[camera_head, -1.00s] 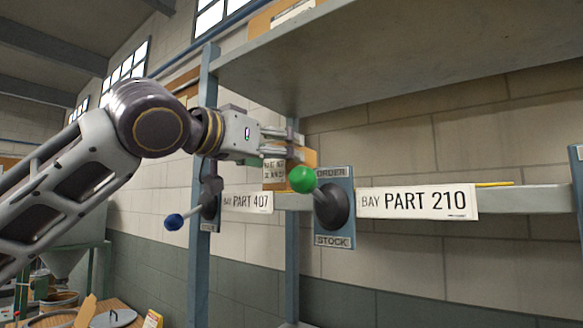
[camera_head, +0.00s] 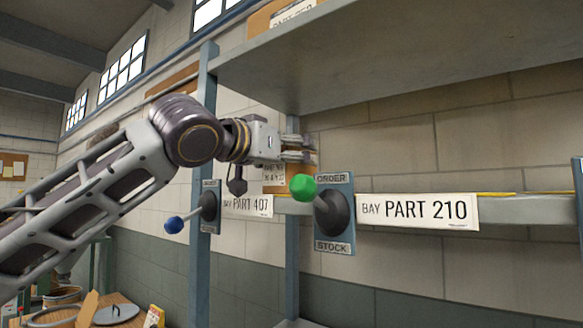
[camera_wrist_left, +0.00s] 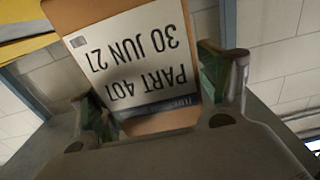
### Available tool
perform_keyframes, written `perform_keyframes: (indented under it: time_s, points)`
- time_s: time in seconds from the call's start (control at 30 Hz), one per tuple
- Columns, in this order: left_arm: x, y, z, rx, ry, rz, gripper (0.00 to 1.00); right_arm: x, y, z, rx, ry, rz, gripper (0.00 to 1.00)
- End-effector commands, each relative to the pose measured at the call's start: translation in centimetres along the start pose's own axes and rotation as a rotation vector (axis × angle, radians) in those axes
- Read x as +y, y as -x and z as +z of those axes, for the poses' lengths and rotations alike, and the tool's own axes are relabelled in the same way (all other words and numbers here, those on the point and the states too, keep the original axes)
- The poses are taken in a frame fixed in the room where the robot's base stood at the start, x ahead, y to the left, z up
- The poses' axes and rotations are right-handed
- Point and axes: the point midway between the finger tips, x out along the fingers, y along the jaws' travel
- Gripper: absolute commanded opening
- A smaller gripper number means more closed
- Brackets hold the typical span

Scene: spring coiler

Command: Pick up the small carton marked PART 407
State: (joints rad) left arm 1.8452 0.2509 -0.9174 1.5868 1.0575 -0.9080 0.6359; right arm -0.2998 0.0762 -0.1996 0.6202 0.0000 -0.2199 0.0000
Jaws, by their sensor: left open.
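The small brown carton (camera_head: 275,181) stands on the shelf behind the BAY PART 407 label (camera_head: 248,205), partly hidden by my left gripper. In the left wrist view the carton (camera_wrist_left: 130,50) shows a white label reading PART 407, 30 JUN 21, upside down. My left gripper (camera_head: 298,150) is at the carton's upper part in the head view. In the left wrist view its open fingers (camera_wrist_left: 160,98) stand on either side of the carton's near end. Whether either finger touches it I cannot tell. My right gripper is not in view.
A green-knobbed lever (camera_head: 304,188) on an ORDER/STOCK plate stands close below my left gripper. A blue-knobbed lever (camera_head: 174,225) is to its left. A wide shelf (camera_head: 400,65) overhangs above. The BAY PART 210 label (camera_head: 417,211) is at right, with a bare shelf stretch behind.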

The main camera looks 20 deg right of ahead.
Motion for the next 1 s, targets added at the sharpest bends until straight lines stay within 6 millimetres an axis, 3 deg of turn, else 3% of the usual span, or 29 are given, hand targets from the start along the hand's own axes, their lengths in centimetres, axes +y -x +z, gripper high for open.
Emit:
perform_keyframes:
  time_s: [0.57,1.0]
  points:
    - [0.02,-0.72,0.03,0.001,-0.001,0.0,0.77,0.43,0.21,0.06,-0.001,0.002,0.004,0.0]
    - [0.0,-0.71,0.02,0.001,-0.001,0.0,0.23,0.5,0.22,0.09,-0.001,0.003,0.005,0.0]
